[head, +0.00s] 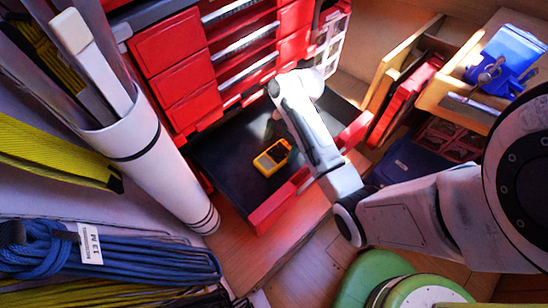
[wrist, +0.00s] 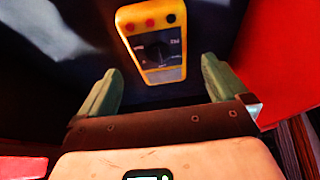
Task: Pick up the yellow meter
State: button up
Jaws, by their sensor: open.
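The yellow meter (head: 270,158) lies in the open drawer (head: 222,150) of the red cabinet, on the drawer's dark floor. The meter looks apart from the fingers. In the head view my arm reaches over the drawer's right part, and my fingers cannot be made out there.
The drawer's red front (head: 280,204) and side walls enclose the meter. A white tube (head: 158,160) stands left of the drawer. Coiled blue line (head: 150,262) lies at lower left.

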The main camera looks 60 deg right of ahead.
aim_at(275, 156)
jog(key=x, duration=0.4)
jog(key=shift+a, duration=0.15)
jog(key=shift+c, duration=0.3)
jog(key=c, duration=1.1)
jog(key=shift+r, duration=0.1)
